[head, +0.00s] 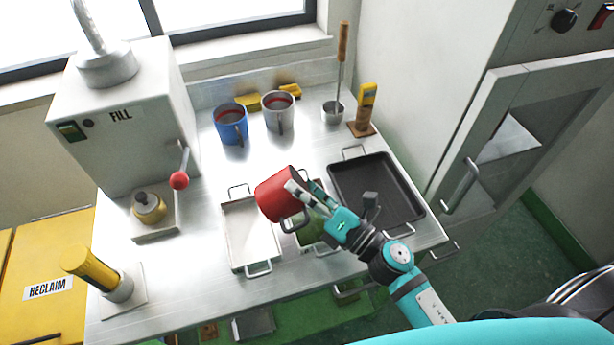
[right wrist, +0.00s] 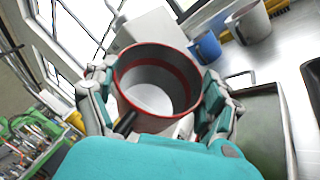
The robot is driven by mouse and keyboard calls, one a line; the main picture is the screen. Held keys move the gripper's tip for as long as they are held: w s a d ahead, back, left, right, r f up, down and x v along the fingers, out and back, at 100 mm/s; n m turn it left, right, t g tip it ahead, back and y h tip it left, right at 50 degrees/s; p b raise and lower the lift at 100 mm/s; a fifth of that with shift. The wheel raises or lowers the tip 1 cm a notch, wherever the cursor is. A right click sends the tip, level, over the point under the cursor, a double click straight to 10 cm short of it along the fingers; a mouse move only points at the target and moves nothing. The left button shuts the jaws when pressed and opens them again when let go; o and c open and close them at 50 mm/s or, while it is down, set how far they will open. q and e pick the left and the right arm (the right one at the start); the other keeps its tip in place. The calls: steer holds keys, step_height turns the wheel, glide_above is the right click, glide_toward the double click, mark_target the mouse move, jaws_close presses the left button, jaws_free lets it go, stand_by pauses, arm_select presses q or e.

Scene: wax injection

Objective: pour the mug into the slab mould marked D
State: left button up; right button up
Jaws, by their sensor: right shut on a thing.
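My right gripper (head: 312,195) is shut on a red mug (head: 275,194), held above the worktop and tilted in the head view. The right wrist view looks into the mug (right wrist: 158,80) between the fingers (right wrist: 160,105); it has a red rim, a red inner band and a pale bottom, and no stream shows. The mug is over the gap between a white slab mould (head: 250,235) and a green slab mould (head: 312,232), partly hidden by mug and gripper. A black slab mould (head: 372,180) lies to the right. I cannot read a D on any mould. My left gripper is out of view.
A blue mug (head: 230,124) and a grey mug (head: 278,110) stand at the back. A ladle (head: 336,105) and a yellow-handled tool (head: 365,105) stand to their right. The FILL machine (head: 120,120) with its red-knobbed lever (head: 180,180) stands left.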

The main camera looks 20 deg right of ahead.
steer(key=shift+a+r+n+g+h+p, duration=0.45)
steer(key=shift+n+p, duration=0.65)
steer(key=shift+p, duration=1.55)
steer(key=shift+a+r+n+g+h+p, duration=0.25)
steer(key=shift+n+g+p, duration=0.65)
steer(key=shift+p, duration=1.75)
steer(key=shift+a+r+n+g+h+p, duration=0.15)
steer(key=shift+n+g+h+p, duration=0.3)
steer(key=shift+n+p, duration=1.55)
steer(key=shift+a+f+m+h+p, duration=0.15)
steer(key=shift+m+h+p, duration=0.3)
steer(key=shift+p, duration=0.7)
steer(key=shift+a+n, duration=0.15)
steer(key=shift+n, duration=0.1)
steer(key=shift+b, duration=0.4)
steer(key=shift+r+n+h+p, duration=0.3)
steer(key=shift+r+n+h, duration=0.1)
steer(key=shift+r, duration=0.15)
steer(key=shift+r+g, duration=0.15)
steer(key=shift+g, duration=0.15)
steer(key=shift+n+h, duration=0.3)
steer(key=shift+n, duration=0.1)
